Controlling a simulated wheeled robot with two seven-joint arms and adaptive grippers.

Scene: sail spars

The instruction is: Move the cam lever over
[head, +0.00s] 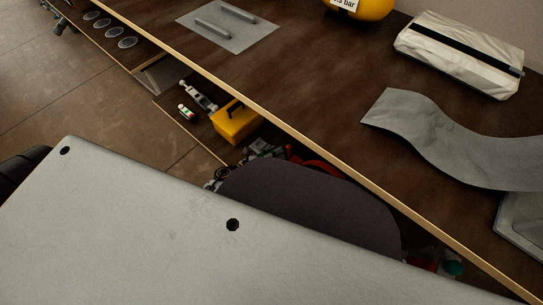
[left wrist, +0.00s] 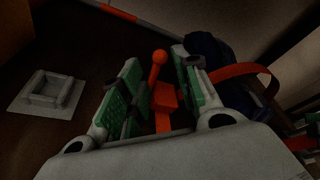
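The orange cam lever shows in the left wrist view: a round knob (left wrist: 158,57) on a short shaft, above an orange block (left wrist: 165,97). My left gripper (left wrist: 157,64) has its two green-padded fingers apart, one to the left and one to the right of the lever. A dark gap shows between the lever and each finger, so it does not look gripped. The foot of the lever is partly hidden by the gripper. In the head view I cannot make out the lever, and a large grey panel covers the lower part. My right gripper is in neither view.
A grey square socket (left wrist: 48,92) lies left of the gripper; an orange strap loop (left wrist: 245,72) stands right of it. On the bench are a plate with two bars (head: 228,24), a folded sail bundle (head: 460,52) and a wavy grey strip (head: 450,140). A yellow toolbox (head: 237,123) sits below.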

